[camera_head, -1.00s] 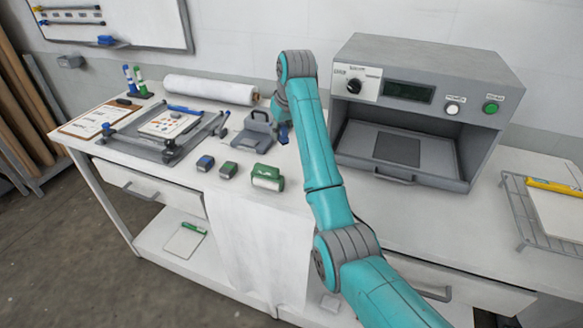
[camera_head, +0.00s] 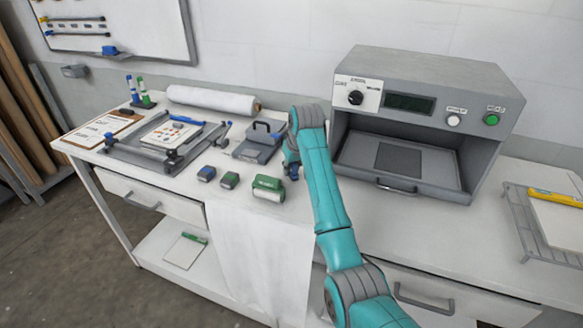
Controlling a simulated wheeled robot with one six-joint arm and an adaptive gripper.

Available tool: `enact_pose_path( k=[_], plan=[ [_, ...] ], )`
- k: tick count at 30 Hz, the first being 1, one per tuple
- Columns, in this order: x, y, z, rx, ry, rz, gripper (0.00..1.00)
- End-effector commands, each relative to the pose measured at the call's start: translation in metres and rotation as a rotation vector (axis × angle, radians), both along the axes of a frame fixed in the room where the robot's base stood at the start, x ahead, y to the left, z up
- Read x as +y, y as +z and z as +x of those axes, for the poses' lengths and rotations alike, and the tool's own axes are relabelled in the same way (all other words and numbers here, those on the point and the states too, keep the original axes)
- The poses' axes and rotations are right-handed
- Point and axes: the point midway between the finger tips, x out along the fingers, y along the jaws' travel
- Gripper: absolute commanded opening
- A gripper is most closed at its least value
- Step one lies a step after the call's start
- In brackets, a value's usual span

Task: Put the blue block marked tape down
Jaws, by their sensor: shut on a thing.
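My gripper (camera_head: 291,163) is at the end of the teal arm, over the white worktop (camera_head: 345,212). It is shut on a small dark blue block (camera_head: 294,174), just right of the grey device with a handle (camera_head: 258,141). The fingers and arm hide most of this block, and no marking on it can be read. I cannot tell if its underside touches the worktop. Another small blue-topped block (camera_head: 206,173) sits on the worktop to the left.
A small green-topped block (camera_head: 229,180) and a larger green one (camera_head: 268,188) stand near the front edge. The grey press (camera_head: 432,115) stands to the right. A wire rack (camera_head: 521,225) is at far right. Bare worktop lies in front of the press.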

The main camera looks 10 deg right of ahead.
Motion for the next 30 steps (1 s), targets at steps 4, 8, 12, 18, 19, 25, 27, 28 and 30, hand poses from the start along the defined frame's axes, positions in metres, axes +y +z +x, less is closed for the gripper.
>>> enact_pose_path(
  k=[4,8,12,18,19,25,27,28,30],
  plan=[
    [0.000,0.001,0.000,-0.002,0.000,0.000,0.00],
    [0.000,-0.001,0.000,-0.002,0.000,0.000,0.00],
    [0.000,-0.002,0.000,-0.002,0.001,0.000,0.37],
    [0.000,-0.002,0.000,-0.002,0.001,0.000,0.48],
    [0.000,-0.002,0.000,-0.002,0.001,0.000,0.48],
    [0.000,0.002,0.000,-0.003,0.001,0.000,0.48],
    [-0.001,0.008,-0.002,-0.005,0.001,0.000,0.48],
    [-0.001,0.012,-0.003,-0.005,0.001,0.000,0.48],
    [-0.002,0.023,-0.007,-0.006,0.001,0.000,0.48]
  ],
)
